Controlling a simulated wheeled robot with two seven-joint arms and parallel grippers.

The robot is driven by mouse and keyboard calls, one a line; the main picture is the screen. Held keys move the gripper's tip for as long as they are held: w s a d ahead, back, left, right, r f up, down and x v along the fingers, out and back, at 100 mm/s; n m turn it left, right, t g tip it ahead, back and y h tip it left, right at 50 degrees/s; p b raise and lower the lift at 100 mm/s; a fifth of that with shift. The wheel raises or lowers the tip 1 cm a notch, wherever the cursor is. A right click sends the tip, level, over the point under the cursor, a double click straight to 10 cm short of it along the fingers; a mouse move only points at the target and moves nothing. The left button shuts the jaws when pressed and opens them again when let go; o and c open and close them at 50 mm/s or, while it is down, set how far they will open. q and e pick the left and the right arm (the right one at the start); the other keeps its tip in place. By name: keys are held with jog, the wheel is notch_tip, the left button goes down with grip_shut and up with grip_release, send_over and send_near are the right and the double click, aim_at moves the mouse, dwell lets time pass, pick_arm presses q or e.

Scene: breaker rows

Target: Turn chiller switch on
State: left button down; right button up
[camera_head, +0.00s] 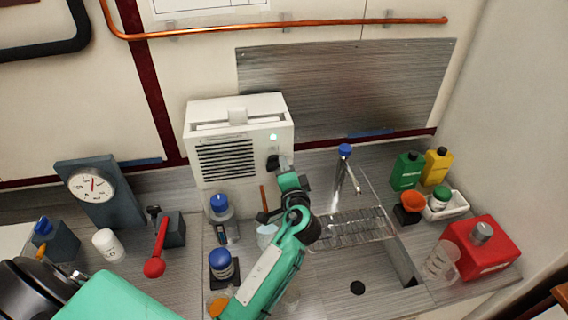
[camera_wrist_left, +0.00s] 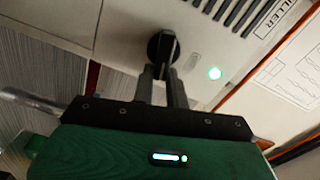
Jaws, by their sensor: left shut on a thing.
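The chiller (camera_head: 245,125) is a white box with a dark vent grille, standing at the back of the counter. Its switch is a round black knob (camera_wrist_left: 162,42) low on its front, partly hidden by my gripper in the head view. The handle points roughly along the fingers. My right gripper is not in view.
A blue-capped bottle (camera_head: 219,205) and a blue-capped jar (camera_head: 222,265) stand left of my forearm. A wire rack (camera_head: 350,228) and a blue-topped tap (camera_head: 345,151) are to the right. A red can (camera_head: 482,247) stands far right; a dial gauge (camera_head: 92,185) is at left.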

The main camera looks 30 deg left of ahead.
pick_arm(q)
jog(key=shift+f+m+p, duration=0.15)
jog(key=shift+m+p, duration=0.1)
jog(key=shift+m, duration=0.5)
jog(key=shift+f+m+p, duration=0.15)
jog(key=shift+m+p, duration=0.05)
jog(key=shift+m, duration=0.55)
jog(key=c, duration=1.4)
grip_release()
jog(key=shift+f, duration=0.1)
jog(key=b+v, duration=0.5)
jog(key=v, duration=0.8)
jog(key=shift+s+d, duration=0.25)
jog(key=shift+d, duration=0.05)
